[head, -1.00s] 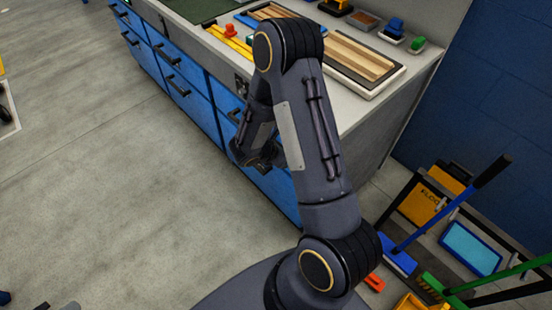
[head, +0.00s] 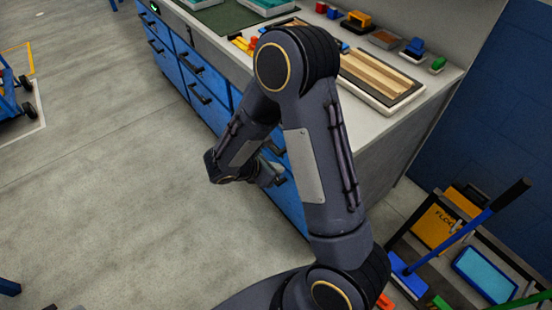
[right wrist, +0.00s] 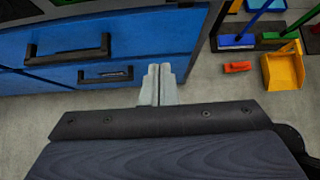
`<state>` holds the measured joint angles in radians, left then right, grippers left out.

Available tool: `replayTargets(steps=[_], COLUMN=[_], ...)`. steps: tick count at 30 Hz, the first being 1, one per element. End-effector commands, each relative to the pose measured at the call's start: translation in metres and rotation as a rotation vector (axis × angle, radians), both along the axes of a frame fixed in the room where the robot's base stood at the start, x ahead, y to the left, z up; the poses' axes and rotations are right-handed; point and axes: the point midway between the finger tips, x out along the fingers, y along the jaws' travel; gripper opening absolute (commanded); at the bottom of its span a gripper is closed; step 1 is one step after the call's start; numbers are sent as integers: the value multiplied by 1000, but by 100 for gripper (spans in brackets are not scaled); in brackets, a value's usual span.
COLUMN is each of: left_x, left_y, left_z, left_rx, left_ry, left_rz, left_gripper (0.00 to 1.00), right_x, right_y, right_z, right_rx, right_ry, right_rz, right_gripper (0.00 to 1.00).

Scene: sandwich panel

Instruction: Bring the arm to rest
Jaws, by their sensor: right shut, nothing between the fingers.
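My right arm bends at the elbow in front of the workbench. My right gripper (head: 270,174) hangs low beside the blue drawer fronts (head: 197,75) in the head view. In the right wrist view, its two pale fingers (right wrist: 158,82) are together with nothing between them. They appear in front of the blue drawers (right wrist: 110,50); I cannot tell the exact gap. My left gripper is out of view.
The workbench top holds a tray of wooden strips (head: 385,80) and several small coloured items. A yellow dustpan (right wrist: 285,68) lies on the floor.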

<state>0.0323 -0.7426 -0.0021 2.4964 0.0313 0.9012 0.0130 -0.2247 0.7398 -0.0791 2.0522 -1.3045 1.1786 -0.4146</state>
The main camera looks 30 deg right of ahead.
Motion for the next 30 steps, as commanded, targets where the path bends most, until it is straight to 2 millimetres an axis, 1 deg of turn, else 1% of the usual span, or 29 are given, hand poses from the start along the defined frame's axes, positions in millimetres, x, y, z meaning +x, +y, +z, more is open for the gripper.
replayTargets(steps=[8, 11, 14, 17, 18, 20, 24, 27, 30], left_x=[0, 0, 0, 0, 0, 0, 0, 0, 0], left_y=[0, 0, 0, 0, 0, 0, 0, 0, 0], left_z=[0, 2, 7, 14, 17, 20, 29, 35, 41], left_rx=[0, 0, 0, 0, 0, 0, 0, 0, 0], left_ry=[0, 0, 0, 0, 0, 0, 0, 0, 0], left_rz=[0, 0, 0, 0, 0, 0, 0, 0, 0], left_gripper=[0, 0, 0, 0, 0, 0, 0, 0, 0], right_x=[0, -5, -21, -47, -59, -76, -112, -132, -147], right_y=[3, 0, -6, -9, -9, -6, 10, 25, 42], right_z=[2, 11, 32, 61, 73, 90, 126, 150, 174], right_rx=[2, 26, 97, 218, 277, 366, 583, 747, 917], right_ry=[-1, -20, -77, -169, -209, -272, -416, -514, -603], right_rz=[-1, -44, -170, -372, -462, -600, -905, -1110, -1300], right_gripper=[0, 0, 0, 0, 0, 0, 0, 0, 0])
